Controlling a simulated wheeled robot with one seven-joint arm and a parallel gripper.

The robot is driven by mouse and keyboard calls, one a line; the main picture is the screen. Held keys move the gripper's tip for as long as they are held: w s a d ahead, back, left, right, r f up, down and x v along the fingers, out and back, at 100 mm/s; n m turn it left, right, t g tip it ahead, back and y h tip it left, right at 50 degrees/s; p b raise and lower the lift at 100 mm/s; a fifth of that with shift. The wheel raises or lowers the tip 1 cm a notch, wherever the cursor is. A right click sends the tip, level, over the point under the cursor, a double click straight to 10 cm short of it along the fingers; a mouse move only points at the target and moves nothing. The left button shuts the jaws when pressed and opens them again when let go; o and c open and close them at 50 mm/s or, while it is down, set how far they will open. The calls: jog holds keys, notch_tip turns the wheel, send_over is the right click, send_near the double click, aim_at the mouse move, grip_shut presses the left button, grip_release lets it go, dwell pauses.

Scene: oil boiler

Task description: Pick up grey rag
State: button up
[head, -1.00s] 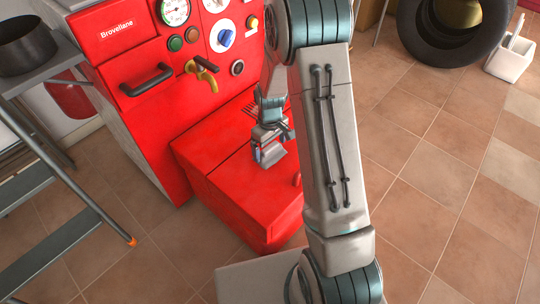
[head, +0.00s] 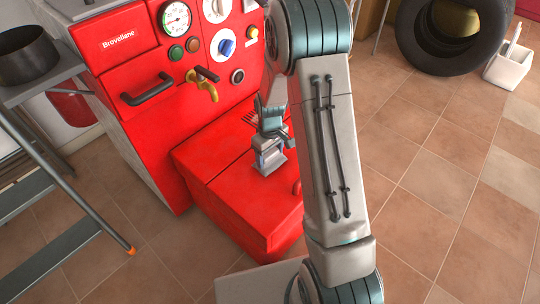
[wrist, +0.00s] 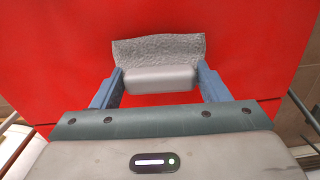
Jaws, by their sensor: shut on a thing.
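The grey rag (wrist: 160,48) shows in the wrist view as a rough, textured grey strip against the red surface, just beyond my fingertips. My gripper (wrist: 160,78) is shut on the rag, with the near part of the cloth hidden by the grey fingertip. In the head view my gripper (head: 268,158) points down at the top of the low red box (head: 245,195), in front of the boiler. The rag is too small there to tell apart from the fingers. I cannot tell whether the rag still touches the box.
The red boiler (head: 150,80) stands behind the box, with a gauge, knobs, a brass tap (head: 207,85) and a black handle (head: 147,89). A stepladder (head: 60,190) with a dark pot (head: 27,55) is at left.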

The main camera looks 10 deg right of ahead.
aim_at(270, 153)
notch_tip(270, 153, up, 4)
jog(key=shift+f+p, duration=0.25)
jog(key=shift+p, duration=0.4)
jog(key=s+r+p, duration=0.3)
jog(key=s+r, duration=0.3)
jog(key=s, duration=0.5)
jog(key=shift+s+d+r, duration=0.15)
jog(key=shift+s+d, duration=0.15)
